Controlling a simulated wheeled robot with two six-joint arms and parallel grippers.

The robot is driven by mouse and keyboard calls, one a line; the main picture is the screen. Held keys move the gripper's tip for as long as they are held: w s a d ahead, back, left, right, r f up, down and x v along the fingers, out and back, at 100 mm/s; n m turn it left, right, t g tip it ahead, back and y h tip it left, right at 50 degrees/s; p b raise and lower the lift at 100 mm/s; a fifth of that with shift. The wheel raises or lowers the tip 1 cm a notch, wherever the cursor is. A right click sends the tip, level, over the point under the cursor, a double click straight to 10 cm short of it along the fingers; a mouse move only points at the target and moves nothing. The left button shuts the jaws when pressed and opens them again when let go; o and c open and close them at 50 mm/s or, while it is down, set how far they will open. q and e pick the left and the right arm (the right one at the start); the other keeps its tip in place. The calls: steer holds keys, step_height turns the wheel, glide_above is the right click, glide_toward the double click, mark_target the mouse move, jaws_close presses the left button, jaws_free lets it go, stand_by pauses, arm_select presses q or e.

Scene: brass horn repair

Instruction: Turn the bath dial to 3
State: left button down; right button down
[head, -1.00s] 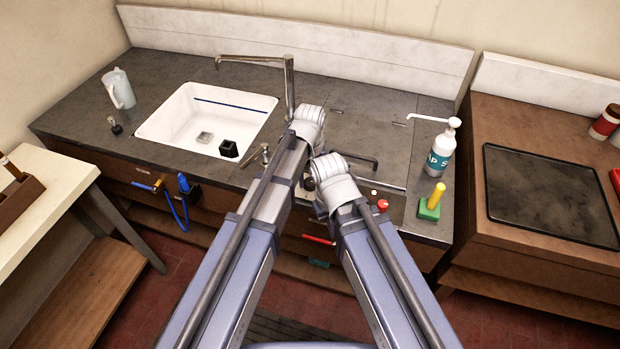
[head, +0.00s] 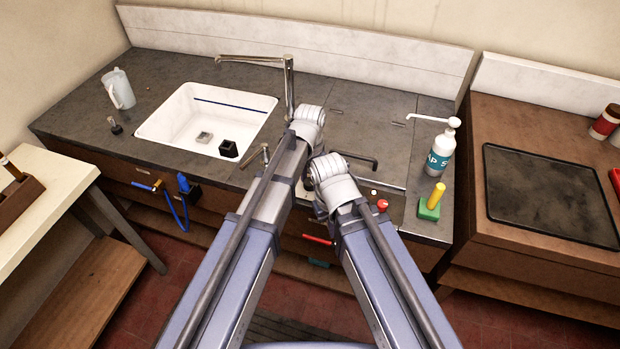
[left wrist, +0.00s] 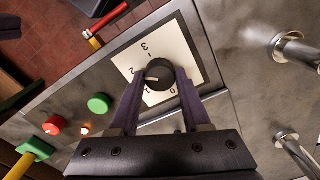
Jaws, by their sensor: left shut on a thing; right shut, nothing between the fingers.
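The bath dial is a black round knob (left wrist: 165,69) on a white plate (left wrist: 181,49) marked 0, 1, 2 and 3 in the left wrist view. Its pale pointer line lies between 1 and 2, closer to 2.
A red button (left wrist: 54,125), a green button (left wrist: 98,104) and a lit amber lamp (left wrist: 85,130) share the panel. A soap pump bottle (head: 441,150) and a green block with yellow handle (head: 430,207) stand to the right. A white sink (head: 180,130) is left.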

mark_target(310, 181)
arm_select(q)
steer(key=m, duration=0.5)
steer(key=shift+m, duration=0.3)
steer(key=m, duration=0.4)
steer(key=shift+m, duration=0.7)
steer(key=shift+c, duration=1.9)
jaws_free()
step_height(310, 181, up, 8)
steer(key=p, duration=0.8)
